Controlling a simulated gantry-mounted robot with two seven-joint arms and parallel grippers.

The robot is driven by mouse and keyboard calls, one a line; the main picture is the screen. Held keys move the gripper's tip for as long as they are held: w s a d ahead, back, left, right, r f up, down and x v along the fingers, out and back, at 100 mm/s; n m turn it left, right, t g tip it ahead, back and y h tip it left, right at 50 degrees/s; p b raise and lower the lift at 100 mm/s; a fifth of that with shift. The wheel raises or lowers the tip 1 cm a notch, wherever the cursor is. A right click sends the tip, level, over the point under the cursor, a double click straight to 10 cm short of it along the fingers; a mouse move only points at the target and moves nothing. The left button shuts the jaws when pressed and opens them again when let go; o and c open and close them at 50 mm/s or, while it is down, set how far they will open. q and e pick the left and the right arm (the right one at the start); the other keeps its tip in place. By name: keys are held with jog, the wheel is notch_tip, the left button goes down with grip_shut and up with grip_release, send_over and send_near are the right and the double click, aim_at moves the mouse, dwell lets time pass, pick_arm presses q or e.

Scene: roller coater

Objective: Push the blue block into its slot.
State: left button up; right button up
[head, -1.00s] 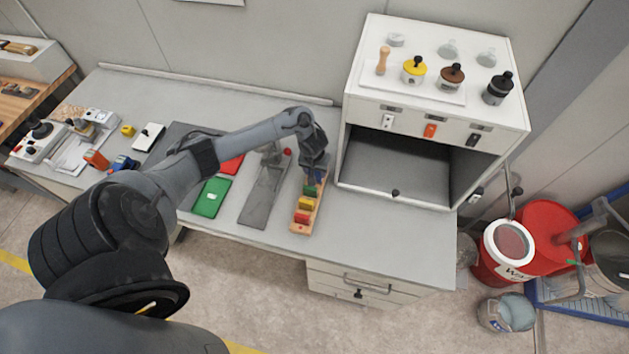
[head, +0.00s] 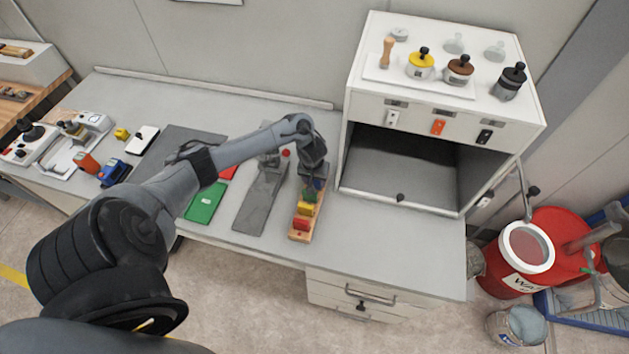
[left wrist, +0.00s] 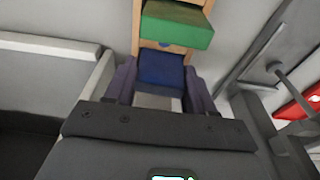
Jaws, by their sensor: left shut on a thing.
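The blue block (left wrist: 160,68) sits between the two fingers of my left gripper (left wrist: 159,85) in the left wrist view, at the end of the wooden rack. In the head view my left gripper (head: 317,183) is over the far end of the wooden rack (head: 299,236), shut on the blue block, which is mostly hidden there. The rack also holds a green block (head: 310,195), a yellow block (head: 305,208) and a red block (head: 301,224) in a row towards the table's front edge. I cannot tell how deep the blue block sits. My right gripper is not in view.
A grey plate (head: 262,200) lies left of the rack, and a green card (head: 206,203) lies further left. A white open-fronted cabinet (head: 354,110) stands right of the rack, with jars on top. The table (head: 380,250) is clear at front right.

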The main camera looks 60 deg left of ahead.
pick_arm(q)
jog(key=o, duration=1.1)
notch_tip(320, 180, up, 11)
jog(key=s+d+p, duration=0.1)
jog(key=p, duration=0.4)
jog(key=d+f+m+t+h, duration=0.15)
jog(key=d+m, duration=0.25)
jog(key=d, duration=0.8)
jog(key=d+f+m+t, duration=0.2)
jog(key=d+m+t, duration=0.15)
jog(key=d, duration=0.85)
jog(key=s+d+r+m+g, duration=0.1)
jog(key=s+r, duration=0.2)
jog(key=s, duration=0.2)
jog(key=s+d+r+m, duration=0.1)
jog(key=s+d+r, duration=0.1)
jog(key=s, duration=0.3)
jog(key=s+d+r+m+g, duration=0.1)
jog(key=s+r, duration=0.2)
jog(key=s, duration=0.2)
jog(key=shift+s+d+r+m+g, duration=0.15)
jog(key=shift+d+r+m+g, duration=0.05)
jog(key=shift+r+m+g, duration=0.1)
